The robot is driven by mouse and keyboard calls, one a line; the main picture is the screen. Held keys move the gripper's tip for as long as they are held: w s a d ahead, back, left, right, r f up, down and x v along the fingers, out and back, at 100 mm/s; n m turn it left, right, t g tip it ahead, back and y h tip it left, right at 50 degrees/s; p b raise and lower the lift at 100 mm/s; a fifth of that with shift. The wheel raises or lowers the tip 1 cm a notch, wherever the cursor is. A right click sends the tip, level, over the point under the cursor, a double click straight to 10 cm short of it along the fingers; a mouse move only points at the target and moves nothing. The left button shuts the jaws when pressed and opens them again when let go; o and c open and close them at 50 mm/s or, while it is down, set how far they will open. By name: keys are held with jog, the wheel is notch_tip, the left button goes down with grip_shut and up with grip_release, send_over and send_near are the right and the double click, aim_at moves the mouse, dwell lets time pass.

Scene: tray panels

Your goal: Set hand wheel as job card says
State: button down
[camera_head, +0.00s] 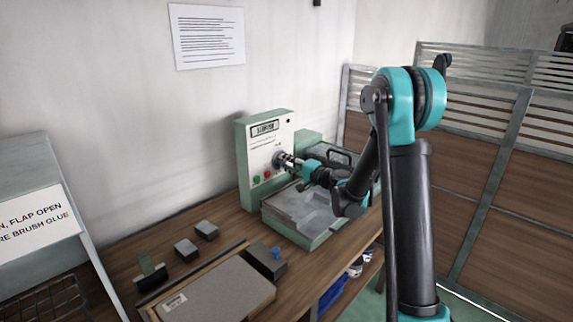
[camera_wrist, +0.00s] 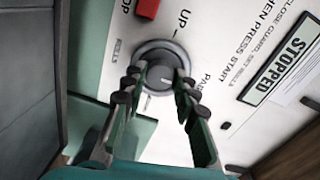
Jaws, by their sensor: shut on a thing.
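The hand wheel (camera_wrist: 160,52) is a round grey knob on the pale front panel of a green machine (camera_head: 262,130). In the wrist view, the two fingers of my gripper (camera_wrist: 159,80) are shut on its sides. The panel has a mark at "UP" and another word, partly legible, starting "PA". In the head view my gripper (camera_head: 290,161) reaches the panel from the right and hides most of the wheel. A display (camera_wrist: 283,70) reads "STOPPED". Which paper is the job card I cannot tell; a printed sheet (camera_head: 207,36) on the wall is too small to read.
A red button (camera_wrist: 148,9) sits close beside the wheel. On the wooden bench are a grey board (camera_head: 215,292), a dark box with a blue knob (camera_head: 266,262), two small blocks and a green card (camera_head: 150,264) in a holder.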

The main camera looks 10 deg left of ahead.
jog(key=c, duration=1.2)
grip_release()
jog(key=v, duration=1.2)
jog(key=shift+f, duration=0.1)
jog(key=shift+d, duration=0.1)
